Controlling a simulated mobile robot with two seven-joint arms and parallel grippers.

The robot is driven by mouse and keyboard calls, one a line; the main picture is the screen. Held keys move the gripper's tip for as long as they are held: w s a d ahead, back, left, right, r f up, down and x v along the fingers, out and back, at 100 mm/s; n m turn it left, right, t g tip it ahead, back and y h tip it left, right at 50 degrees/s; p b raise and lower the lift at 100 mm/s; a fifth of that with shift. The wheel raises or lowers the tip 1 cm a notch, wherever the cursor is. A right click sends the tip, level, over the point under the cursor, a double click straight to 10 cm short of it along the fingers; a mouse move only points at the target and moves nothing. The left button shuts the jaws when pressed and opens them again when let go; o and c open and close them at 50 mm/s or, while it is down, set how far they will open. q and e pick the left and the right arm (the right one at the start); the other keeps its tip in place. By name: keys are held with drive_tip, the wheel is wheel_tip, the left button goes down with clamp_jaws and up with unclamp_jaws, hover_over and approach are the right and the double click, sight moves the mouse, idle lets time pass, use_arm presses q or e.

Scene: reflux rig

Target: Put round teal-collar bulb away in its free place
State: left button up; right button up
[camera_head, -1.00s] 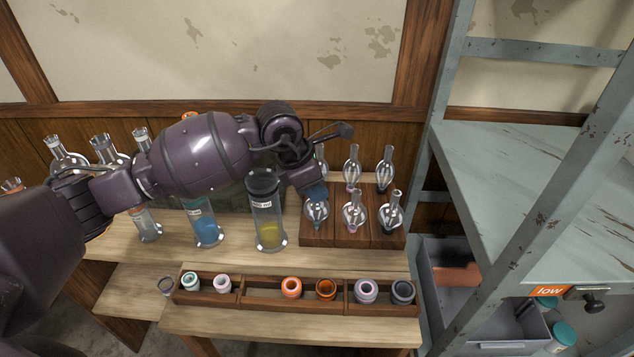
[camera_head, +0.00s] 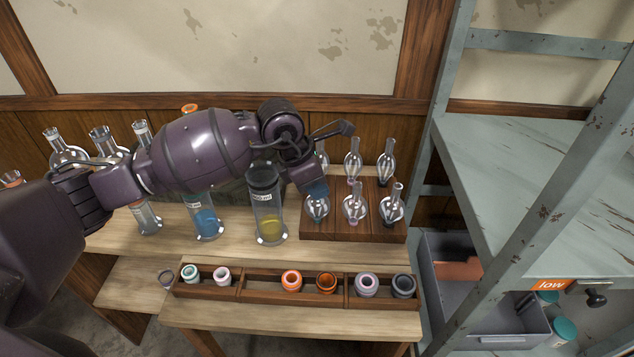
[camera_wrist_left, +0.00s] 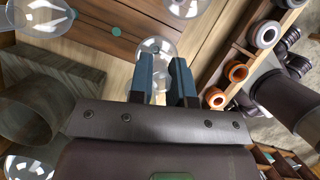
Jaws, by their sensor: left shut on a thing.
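My left gripper (camera_head: 318,190) is shut on a clear round bulb (camera_head: 316,208) at the front left of the dark wooden rack (camera_head: 345,232). In the left wrist view the bulb (camera_wrist_left: 157,47) shows beyond the two blue-grey fingertips (camera_wrist_left: 163,82). Its neck is mostly hidden by the fingers. A teal dot (camera_wrist_left: 117,31) shows on bare rack wood beside it. I cannot tell whether the bulb touches the rack. Another bulb (camera_head: 322,160) stands at the back left of the rack, partly hidden by my gripper. My right gripper is not in view.
More bulbs stand in the rack's middle (camera_head: 354,208) and right (camera_head: 391,210) columns. A yellow-filled cylinder (camera_head: 268,215) stands close left of the rack. A long tray (camera_head: 258,287) of coloured rings lies in front. The grey shelf frame (camera_head: 510,220) rises at right.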

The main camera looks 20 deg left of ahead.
use_arm(q)
drive_tip(key=o, duration=0.9)
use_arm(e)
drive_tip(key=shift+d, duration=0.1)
use_arm(q)
drive_tip(key=shift+r, duration=0.25)
drive_tip(key=shift+p+v, duration=0.55)
drive_tip(key=shift+v, duration=4.65)
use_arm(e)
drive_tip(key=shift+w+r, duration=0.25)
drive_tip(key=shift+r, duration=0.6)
use_arm(q)
drive_tip(key=shift+s, duration=0.15)
